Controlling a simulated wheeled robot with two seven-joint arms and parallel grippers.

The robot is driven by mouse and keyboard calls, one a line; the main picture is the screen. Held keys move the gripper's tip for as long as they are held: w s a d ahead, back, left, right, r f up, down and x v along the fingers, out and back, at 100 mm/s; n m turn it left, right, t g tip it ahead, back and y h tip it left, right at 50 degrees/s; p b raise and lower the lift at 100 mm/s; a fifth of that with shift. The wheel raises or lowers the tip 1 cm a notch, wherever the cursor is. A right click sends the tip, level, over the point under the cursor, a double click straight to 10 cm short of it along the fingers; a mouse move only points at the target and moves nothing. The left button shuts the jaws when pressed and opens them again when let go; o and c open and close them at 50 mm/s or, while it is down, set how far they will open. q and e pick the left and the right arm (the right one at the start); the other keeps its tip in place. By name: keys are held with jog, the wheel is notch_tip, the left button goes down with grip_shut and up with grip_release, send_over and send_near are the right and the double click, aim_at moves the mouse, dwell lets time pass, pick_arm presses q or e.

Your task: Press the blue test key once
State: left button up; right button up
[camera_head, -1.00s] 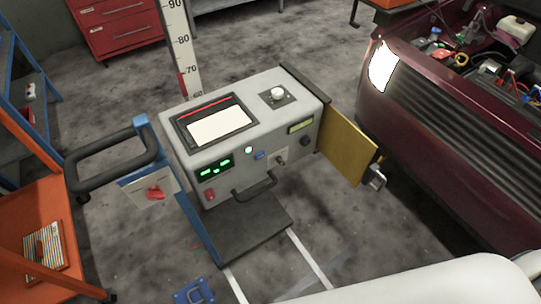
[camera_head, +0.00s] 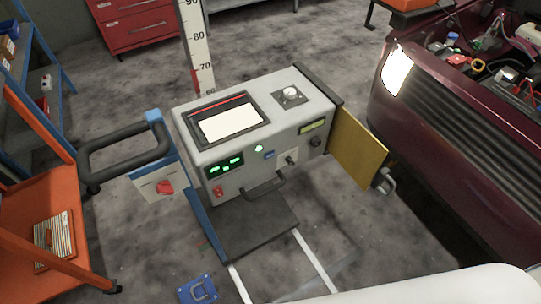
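A grey test console (camera_head: 255,130) stands in the middle of the head view, with a screen on its sloped top. A small blue key (camera_head: 269,155) is on its front face. It sits right of a lit green-white round light (camera_head: 259,148) and left of a dark knob plate (camera_head: 290,159). A green digital display (camera_head: 224,167) and a red switch (camera_head: 218,191) are at the left of the face. Neither of my grippers is in view. A white rounded form at the bottom right seems to be part of my own body.
A black handle (camera_head: 125,150) sticks out at the console's left. A yellow door (camera_head: 358,150) stands open at its right. A dark red vehicle (camera_head: 455,140) is at the right, an orange cart (camera_head: 40,215) at the left. A blue floor piece (camera_head: 197,290) lies in front.

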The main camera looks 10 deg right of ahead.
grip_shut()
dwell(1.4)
